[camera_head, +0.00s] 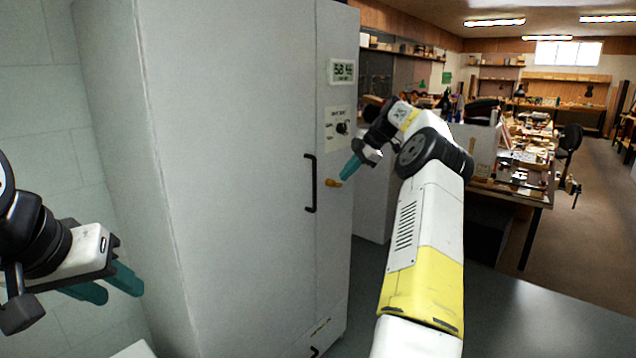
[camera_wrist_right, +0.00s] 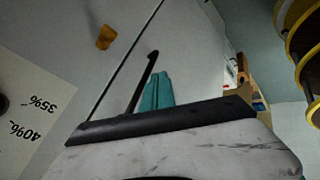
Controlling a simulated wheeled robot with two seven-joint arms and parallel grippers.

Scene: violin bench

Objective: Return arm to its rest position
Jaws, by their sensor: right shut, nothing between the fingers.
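My right arm (camera_head: 425,215) reaches up and forward on the right of the head view. Its gripper (camera_head: 349,169) is shut and empty, with teal fingers just in front of the tall grey cabinet (camera_head: 235,150). In the right wrist view the teal fingers (camera_wrist_right: 156,92) lie together with nothing between them. They overlap the line of the cabinet's black handle; contact cannot be told. My left gripper (camera_head: 113,287) is at the lower left, in front of the cabinet's side, with its two teal fingers apart and nothing visible between them.
The cabinet door is shut, with a black handle (camera_head: 311,183) and an orange knob (camera_head: 333,183) close to my right fingertips. A display (camera_head: 342,72) and dial panel (camera_head: 340,128) sit above. A cluttered workbench (camera_head: 520,160) stands at right; open floor (camera_head: 590,240) lies beyond.

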